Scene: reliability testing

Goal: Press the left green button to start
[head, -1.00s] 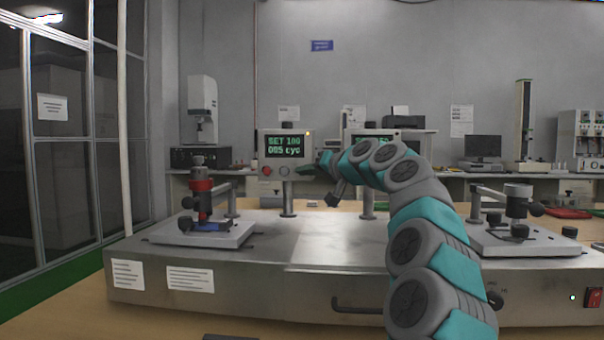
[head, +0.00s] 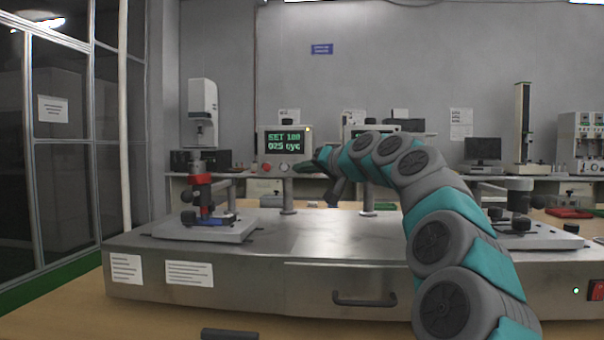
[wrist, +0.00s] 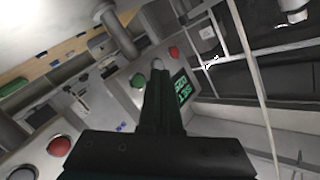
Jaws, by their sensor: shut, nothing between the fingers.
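In the wrist view, the green button (wrist: 138,80) lies just left of my gripper's fingertips (wrist: 157,72). The pale button (wrist: 157,63) is at the tips, and the red button (wrist: 174,52) is beyond. My gripper is shut and empty, close to the panel; contact cannot be told.
A second panel (head: 352,130) stands to the right, partly behind my arm; its red button (wrist: 58,146) shows in the wrist view. Clamp fixtures stand on the metal bench (head: 330,240) at left (head: 203,200) and right (head: 518,205). The bench middle is clear.

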